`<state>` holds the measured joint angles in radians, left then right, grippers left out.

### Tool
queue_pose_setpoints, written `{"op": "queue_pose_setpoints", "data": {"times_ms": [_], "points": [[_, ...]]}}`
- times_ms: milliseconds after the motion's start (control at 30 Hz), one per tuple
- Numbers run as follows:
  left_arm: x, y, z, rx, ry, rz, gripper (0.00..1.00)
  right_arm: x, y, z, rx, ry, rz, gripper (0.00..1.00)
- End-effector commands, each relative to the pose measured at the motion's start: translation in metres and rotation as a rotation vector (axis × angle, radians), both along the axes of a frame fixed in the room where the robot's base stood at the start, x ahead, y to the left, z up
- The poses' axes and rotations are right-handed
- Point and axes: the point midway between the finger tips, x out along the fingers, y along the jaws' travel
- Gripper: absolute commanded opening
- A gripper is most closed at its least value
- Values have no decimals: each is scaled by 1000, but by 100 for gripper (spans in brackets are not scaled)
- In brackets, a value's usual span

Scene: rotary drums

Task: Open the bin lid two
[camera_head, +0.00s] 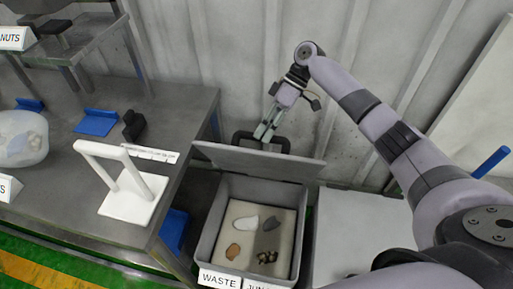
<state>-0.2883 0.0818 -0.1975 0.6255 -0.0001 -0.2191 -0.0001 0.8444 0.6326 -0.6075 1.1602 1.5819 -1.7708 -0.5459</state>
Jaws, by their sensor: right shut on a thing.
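The grey bin (214,222) stands on the floor in the lower middle, with a "WASTE" label on its front and a second label beside it partly cut off. Its grey lid (245,160) is raised and tilted back, so the inside shows. A black handle (283,141) stands up at the lid's far edge. My right gripper (264,132) reaches down behind the lid and is shut on this handle. A light panel with white, grey, brown and dark pieces shows inside the bin. My left gripper is not in view.
A grey metal table (120,223) on the left holds a white stand (131,198), a clear bowl (22,140) and blue pieces (96,122). A light grey surface (360,228) lies right of the bin. A corrugated wall (235,45) stands close behind.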

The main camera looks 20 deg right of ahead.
Motion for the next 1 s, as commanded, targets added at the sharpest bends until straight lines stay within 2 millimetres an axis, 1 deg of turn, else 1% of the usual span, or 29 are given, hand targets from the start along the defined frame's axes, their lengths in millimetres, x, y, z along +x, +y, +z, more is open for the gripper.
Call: {"op": "queue_pose_setpoints", "data": {"times_ms": [33,200,400,667,1000], "points": [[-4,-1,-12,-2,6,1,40,3,-9,-17,-24,5,-9,0],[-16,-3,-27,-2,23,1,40,14,-19,-16,-8,34,-7,0],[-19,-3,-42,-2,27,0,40,25,-30,-14,20,77,-6,0],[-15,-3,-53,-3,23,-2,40,34,-38,-11,41,111,-4,0],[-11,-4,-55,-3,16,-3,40,38,-41,-9,49,122,-3,0]]}}
